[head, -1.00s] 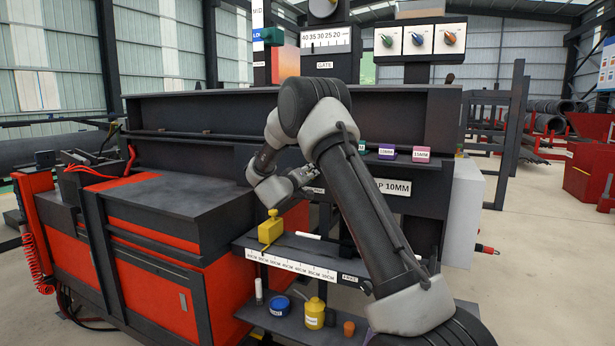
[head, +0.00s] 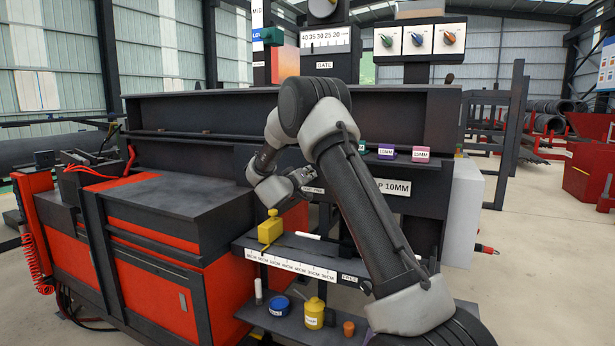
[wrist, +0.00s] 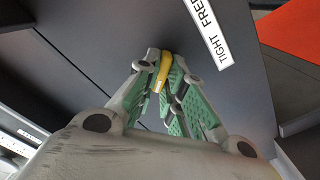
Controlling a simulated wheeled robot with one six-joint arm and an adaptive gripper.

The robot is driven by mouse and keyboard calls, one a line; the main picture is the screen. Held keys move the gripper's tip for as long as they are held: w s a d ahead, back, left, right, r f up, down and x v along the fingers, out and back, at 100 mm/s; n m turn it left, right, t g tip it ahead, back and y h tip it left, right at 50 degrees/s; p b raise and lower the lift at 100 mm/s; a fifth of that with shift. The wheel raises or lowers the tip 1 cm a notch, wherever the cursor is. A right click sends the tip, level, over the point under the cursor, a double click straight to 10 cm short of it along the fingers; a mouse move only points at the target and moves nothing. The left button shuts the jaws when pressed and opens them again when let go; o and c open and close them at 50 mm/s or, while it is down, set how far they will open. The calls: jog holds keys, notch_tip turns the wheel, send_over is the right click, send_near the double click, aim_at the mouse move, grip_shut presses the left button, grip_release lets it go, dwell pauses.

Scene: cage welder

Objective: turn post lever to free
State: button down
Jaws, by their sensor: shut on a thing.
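The post lever (wrist: 163,72) is a yellow bar in the wrist view, seen between the green-padded fingers of my gripper (wrist: 166,66). The fingers are closed in on it, and its far end is hidden by them. A white label (wrist: 212,32) reading "TIGHT FRE…" sits on the dark panel just right of the fingertips, cut off at the top edge. In the head view my gripper (head: 302,177) is at the front of the dark machine, left of my forearm. The lever cannot be made out there.
A yellow block (head: 270,230) stands on the shelf with a centimetre scale (head: 290,265) below my gripper. A blue tin (head: 279,307), a yellow can (head: 314,314) and an orange cup (head: 349,328) stand on the lower shelf. Purple (head: 387,154) and pink (head: 421,154) blocks sit to the right.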

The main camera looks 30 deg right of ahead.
jog(key=shift+s+d+m, duration=0.1)
jog(key=shift+s+m, duration=0.05)
jog(key=shift+m, duration=3.95)
jog(key=shift+s+d+m, duration=0.1)
jog(key=shift+m, duration=4)
jog(key=c, duration=1.5)
grip_release()
jog(key=v, duration=1.2)
